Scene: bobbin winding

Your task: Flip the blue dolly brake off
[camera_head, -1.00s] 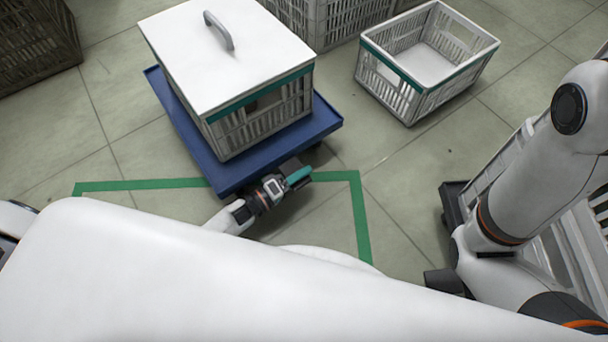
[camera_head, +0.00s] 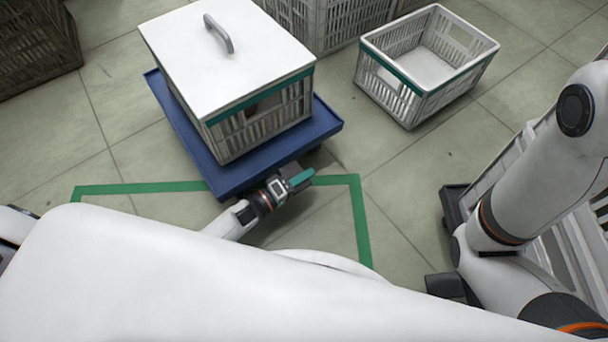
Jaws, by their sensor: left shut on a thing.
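The blue dolly (camera_head: 232,178) stands on the floor at the upper left of the middle, carrying a grey slatted crate (camera_head: 262,122) with a white lid (camera_head: 222,58) and handle. My left gripper (camera_head: 296,180) is at the dolly's near right edge, low by the floor. It is shut on a small teal part, the brake lever (camera_head: 301,179), beside the dolly's corner. The fingertips and the exact grip are small and partly hidden. My right arm is at the right; its gripper is not clearly visible.
A green floor line (camera_head: 362,220) runs around the near side of the dolly. An open grey crate (camera_head: 428,62) stands at the upper right. A dark-based pale crate (camera_head: 456,206) is at the right. The floor between is clear.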

